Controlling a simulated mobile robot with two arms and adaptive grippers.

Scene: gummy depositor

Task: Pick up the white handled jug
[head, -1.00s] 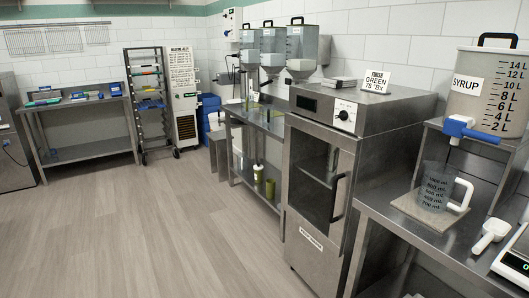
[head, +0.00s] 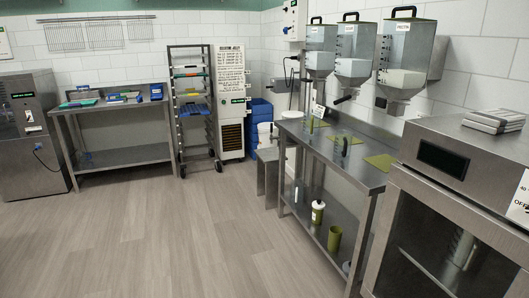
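The white handled jug is out of view in the head view now. The bench on which it stood is also outside the picture, beyond the right edge. Neither my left gripper nor my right gripper shows.
A steel cabinet with a glass door (head: 425,240) fills the right edge. Left of it stands a steel bench (head: 362,172) under several hoppers (head: 405,52). A rack (head: 174,110), a white machine (head: 230,85), another bench (head: 125,158) and a steel unit (head: 30,165) line the back. The floor (head: 180,240) is clear.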

